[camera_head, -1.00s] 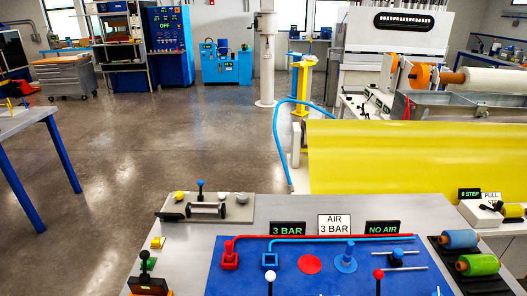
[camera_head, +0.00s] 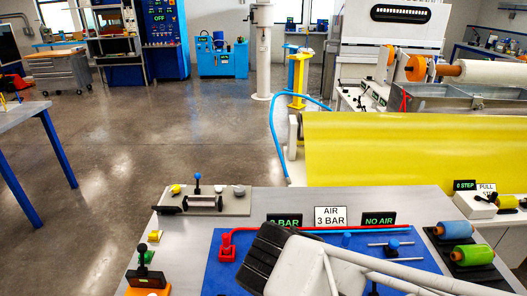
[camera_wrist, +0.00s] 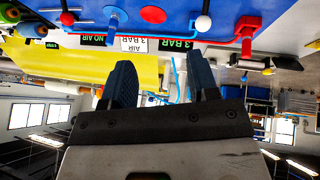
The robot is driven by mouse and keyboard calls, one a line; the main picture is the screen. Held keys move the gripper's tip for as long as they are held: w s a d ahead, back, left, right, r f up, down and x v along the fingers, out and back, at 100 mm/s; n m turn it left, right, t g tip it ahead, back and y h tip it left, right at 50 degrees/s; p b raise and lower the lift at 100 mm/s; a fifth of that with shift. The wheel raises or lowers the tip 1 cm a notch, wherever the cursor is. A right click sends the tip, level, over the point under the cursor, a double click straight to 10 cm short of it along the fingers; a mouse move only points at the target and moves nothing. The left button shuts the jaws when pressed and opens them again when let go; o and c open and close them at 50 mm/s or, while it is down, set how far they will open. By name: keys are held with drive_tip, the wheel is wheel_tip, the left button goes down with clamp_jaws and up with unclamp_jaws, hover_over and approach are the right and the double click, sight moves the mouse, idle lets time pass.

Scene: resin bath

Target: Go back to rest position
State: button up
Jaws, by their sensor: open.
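My gripper (camera_wrist: 163,75) shows in the wrist view with its two dark fingers apart and nothing between them. The wrist picture is upside down, with the blue panel (camera_wrist: 245,50) at its top. In the head view, a pale part of my arm with a black ribbed piece covers the lower middle and right of the blue panel (camera_head: 225,270). It hides part of the 3 BAR sign (camera_head: 284,219) and most of the panel's fittings.
The red fitting (camera_head: 227,247) stands left of my arm. A blue roll (camera_head: 453,229) and a green roll (camera_head: 473,255) lie in a black holder on the right. A yellow sheet (camera_head: 390,145) hangs behind the table. Open floor lies to the left.

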drive_tip(key=s+d+r+m+g+y, duration=0.1)
drive_tip(key=s+d+r+g+y, duration=0.1)
drive_tip(key=d+r, duration=0.7)
drive_tip(key=shift+s+d+g, duration=0.2)
drive_tip(key=shift+d+g, duration=0.5)
drive_tip(key=shift+d, duration=1.35)
